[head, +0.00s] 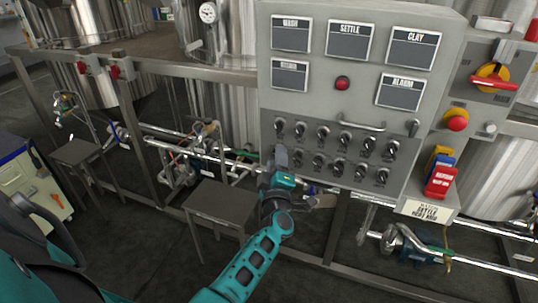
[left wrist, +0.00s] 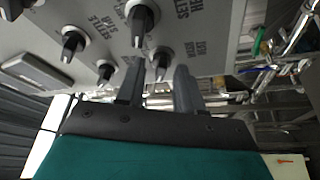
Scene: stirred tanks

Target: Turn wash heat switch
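The grey control panel (head: 330,105) carries rows of black rotary switches. My left gripper (head: 281,160) is at the panel's lower left, over the left end of the lower switch row, and hides the switch there. In the left wrist view its two fingers (left wrist: 158,88) are apart. A black switch knob (left wrist: 160,63), with a small label beside it that seems to read wash heat, shows between and just beyond the fingertips. Whether the fingers touch it I cannot tell. The knob's pointer aims roughly downward in that view. My right gripper is not in view.
Neighbouring knobs (left wrist: 75,43) sit close around the fingers. A bar handle (head: 362,126) sticks out above the switches. A red emergency button (head: 456,121) is at the right. A small grey table (head: 222,203) and pipes stand below and left of the panel.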

